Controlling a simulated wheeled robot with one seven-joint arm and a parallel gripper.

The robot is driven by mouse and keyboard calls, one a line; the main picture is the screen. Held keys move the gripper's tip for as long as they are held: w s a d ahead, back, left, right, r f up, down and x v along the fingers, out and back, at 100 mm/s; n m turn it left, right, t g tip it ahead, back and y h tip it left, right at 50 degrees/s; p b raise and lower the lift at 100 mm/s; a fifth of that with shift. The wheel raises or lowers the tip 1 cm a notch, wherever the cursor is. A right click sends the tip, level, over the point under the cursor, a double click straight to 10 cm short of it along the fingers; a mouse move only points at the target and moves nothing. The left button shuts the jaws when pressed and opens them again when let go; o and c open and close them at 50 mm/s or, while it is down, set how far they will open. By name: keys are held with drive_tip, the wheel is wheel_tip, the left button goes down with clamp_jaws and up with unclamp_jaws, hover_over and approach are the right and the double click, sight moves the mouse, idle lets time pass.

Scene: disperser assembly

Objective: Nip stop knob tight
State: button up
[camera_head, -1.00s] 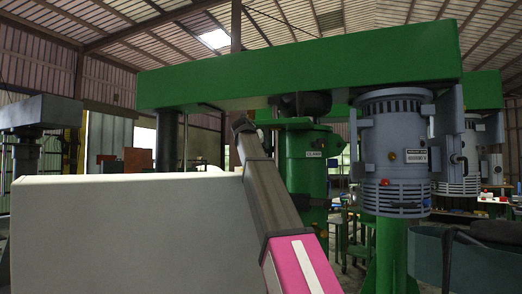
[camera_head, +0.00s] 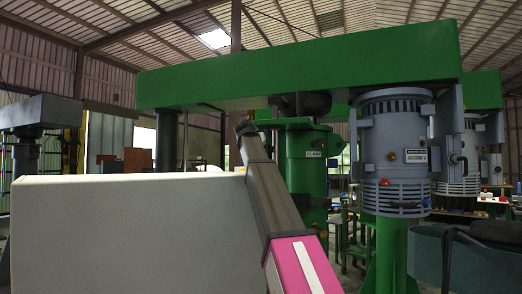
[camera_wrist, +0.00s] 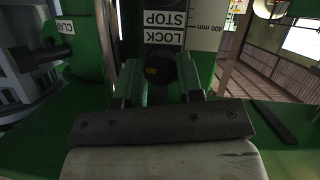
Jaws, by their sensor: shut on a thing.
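In the wrist view the stop knob (camera_wrist: 160,70) is a dark round knob on a green column, just beside the white STOP and LOCK labels (camera_wrist: 163,28). A small yellow mark shows on its left side. My gripper (camera_wrist: 160,78) has one finger on each side of the knob and is shut on it. The knob's threaded part and the exact finger contact are hidden. In the head view neither the gripper nor the stop knob can be made out.
A second dark knob (camera_wrist: 38,56) sticks out left of the gripper, beside a partly visible clamp label (camera_wrist: 66,27). A millimetre scale (camera_wrist: 206,22) lies right of the labels. In the head view a green beam (camera_head: 300,72) spans above a grey motor (camera_head: 395,150).

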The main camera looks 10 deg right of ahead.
drive_tip(key=m+t+y, duration=0.1)
drive_tip(key=m+y, duration=0.1)
drive_tip(key=m, duration=0.1)
drive_tip(key=shift+s+d+m, duration=0.1)
drive_tip(key=shift+m, duration=0.2)
drive_tip(key=m+t+y, duration=0.1)
drive_tip(key=m, duration=0.2)
drive_tip(key=shift+t+y, duration=0.3)
idle(0.5)
drive_tip(key=o, duration=0.9)
drive_tip(key=v, duration=1)
drive_tip(key=shift+s+r, duration=0.1)
drive_tip(key=shift+s, duration=0.3)
